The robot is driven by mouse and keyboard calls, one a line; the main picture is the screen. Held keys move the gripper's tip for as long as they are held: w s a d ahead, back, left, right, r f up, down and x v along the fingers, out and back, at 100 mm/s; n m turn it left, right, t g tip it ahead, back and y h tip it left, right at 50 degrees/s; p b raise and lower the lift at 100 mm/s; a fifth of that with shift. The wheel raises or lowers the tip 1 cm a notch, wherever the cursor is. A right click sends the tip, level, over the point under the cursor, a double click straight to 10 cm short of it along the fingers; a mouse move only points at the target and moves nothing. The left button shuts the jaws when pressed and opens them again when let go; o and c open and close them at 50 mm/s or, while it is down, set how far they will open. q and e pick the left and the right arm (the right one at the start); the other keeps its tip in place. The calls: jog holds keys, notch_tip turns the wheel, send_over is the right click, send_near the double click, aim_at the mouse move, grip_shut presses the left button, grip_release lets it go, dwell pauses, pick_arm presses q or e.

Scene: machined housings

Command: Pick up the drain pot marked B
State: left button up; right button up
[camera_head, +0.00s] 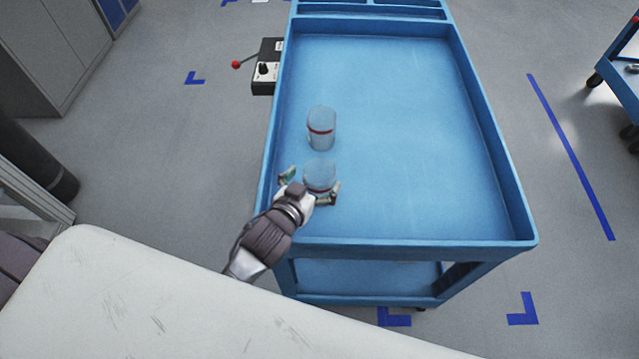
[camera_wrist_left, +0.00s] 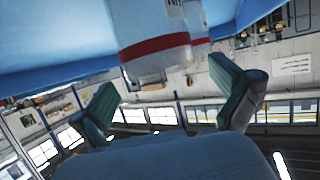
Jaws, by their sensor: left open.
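Two clear pots with a red band stand on the blue cart's tray (camera_head: 420,140). The far pot (camera_head: 321,128) stands apart from the near pot (camera_head: 320,174). My left gripper (camera_head: 311,184) is open, with one finger on each side of the near pot. In the left wrist view the near pot (camera_wrist_left: 155,48) shows between and beyond the green finger pads, and I cannot tell whether they touch it. Part of the other pot (camera_wrist_left: 195,18) shows behind it. Dark marks at the top edge are cut off, so I cannot read a letter. My right gripper is not in view.
The tray has a raised rim (camera_head: 400,245) close to my left wrist. A black control box (camera_head: 266,70) with a red-knobbed lever sits at its left side. The middle and right of the tray are clear. A white surface (camera_head: 150,300) lies in the foreground.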

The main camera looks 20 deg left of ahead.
aim_at(326, 164)
pick_arm(q)
jog(key=x, duration=0.3)
jog(key=shift+w+f, duration=0.15)
jog(key=shift+w, duration=0.15)
jog(key=shift+c, duration=0.2)
jog(key=c, duration=1.3)
jog(key=shift+c, duration=0.7)
